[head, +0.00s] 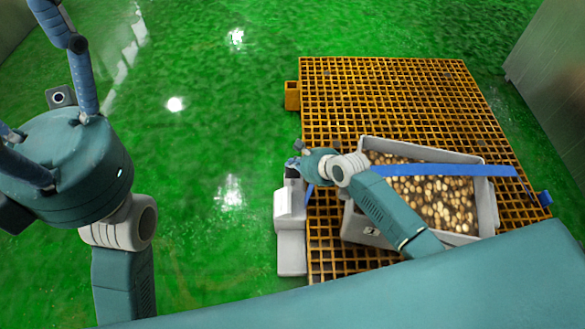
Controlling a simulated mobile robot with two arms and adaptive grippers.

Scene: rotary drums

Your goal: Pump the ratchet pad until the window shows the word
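A pale grey upright unit (290,215) stands at the left edge of an orange grating platform; I cannot tell whether it holds the ratchet pad. No window or word can be made out. My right gripper (297,162) is at the top of this unit, with its small dark and blue fingers close to it or touching. Whether it is open or shut is too small to tell. My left gripper (38,75) is large and near the camera at the upper left, its blue fingers spread wide, with nothing seen between them. Its fingertips are partly out of the picture.
A grey crate (361,222) of brown, potato-like pieces sits on the orange grating (390,90), under my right arm. A blue strap (450,170) crosses it. An orange block (292,95) juts from the platform's left edge. Shiny green floor (210,130) is clear to the left.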

